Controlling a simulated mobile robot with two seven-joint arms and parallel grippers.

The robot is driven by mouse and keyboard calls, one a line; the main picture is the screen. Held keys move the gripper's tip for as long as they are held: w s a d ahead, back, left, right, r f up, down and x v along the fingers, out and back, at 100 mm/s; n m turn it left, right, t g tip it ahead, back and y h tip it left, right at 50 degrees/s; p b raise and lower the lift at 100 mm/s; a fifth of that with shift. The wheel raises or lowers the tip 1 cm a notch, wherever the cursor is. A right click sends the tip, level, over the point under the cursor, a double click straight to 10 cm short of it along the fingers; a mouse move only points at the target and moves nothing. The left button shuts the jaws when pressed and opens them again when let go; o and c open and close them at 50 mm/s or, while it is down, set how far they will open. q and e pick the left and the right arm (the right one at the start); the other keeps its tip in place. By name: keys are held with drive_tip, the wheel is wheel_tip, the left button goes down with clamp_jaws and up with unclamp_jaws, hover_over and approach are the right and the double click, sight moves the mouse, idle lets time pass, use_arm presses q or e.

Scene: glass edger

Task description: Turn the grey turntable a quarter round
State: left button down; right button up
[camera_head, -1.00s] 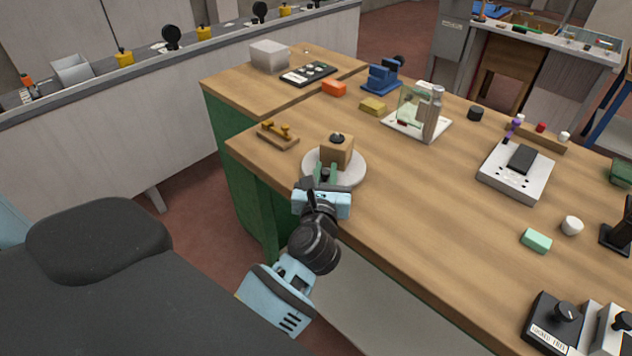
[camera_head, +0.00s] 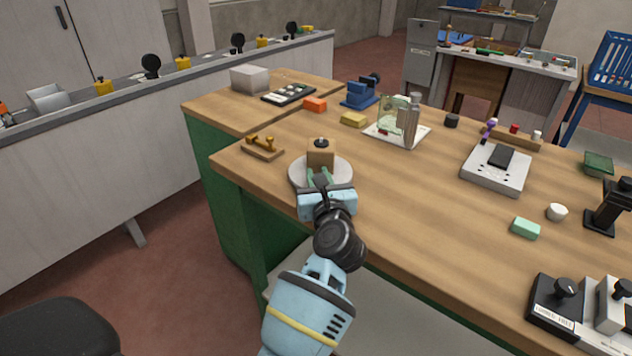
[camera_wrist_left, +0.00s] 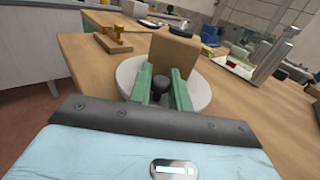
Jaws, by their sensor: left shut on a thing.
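The grey turntable (camera_head: 343,170) is a round pale disc near the left front corner of the wooden bench. A tan block (camera_head: 321,160) with a black knob on top stands on it. In the left wrist view the turntable (camera_wrist_left: 201,93) lies under and around my fingertips, and the block (camera_wrist_left: 172,50) is just beyond them. My left gripper (camera_head: 320,179) reaches over the near rim. In its wrist view the green fingers (camera_wrist_left: 161,80) are shut on a small dark peg (camera_wrist_left: 160,86) on the near side of the disc. My right gripper is out of view.
A wooden piece with brass fittings (camera_head: 262,147) lies left of the turntable. A yellow block (camera_head: 354,119) and a glass piece on a white plate (camera_head: 427,132) are behind it. A dark seat (camera_head: 60,328) is at lower left.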

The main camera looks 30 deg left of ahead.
use_arm(q)
drive_tip(key=c, duration=1.6)
unclamp_jaws()
drive_tip(key=shift+s, duration=0.1)
